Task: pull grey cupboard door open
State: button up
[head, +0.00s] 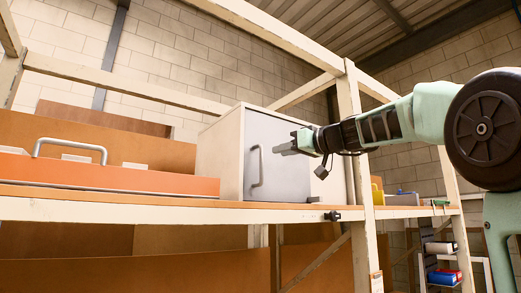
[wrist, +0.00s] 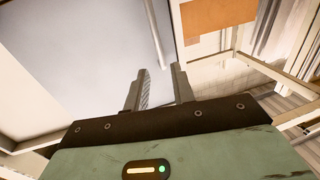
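The grey cupboard door (head: 279,180) is on the front of a white cupboard (head: 222,150) on the shelf in the head view, and it looks shut. Its upright bar handle (head: 257,167) is near the door's left edge. In the wrist view the grey door (wrist: 80,55) fills the upper left, and the handle (wrist: 158,32) runs down from the top edge, beyond the fingers. My gripper (head: 282,149) is in front of the door, right of the handle in the head view. In the wrist view my gripper (wrist: 160,88) has its two fingers apart, with nothing between them.
A shelf post (head: 352,140) stands right of the cupboard, behind my arm. An orange drawer front (head: 110,177) with a bar handle (head: 70,146) is at the left on the same shelf. A small dark object (head: 332,215) is at the shelf edge. Blue and red items (head: 445,276) are lower right.

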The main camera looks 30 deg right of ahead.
aim_at(265, 154)
jog(key=shift+p+x, duration=1.95)
jog(key=shift+x, duration=2.65)
grip_shut()
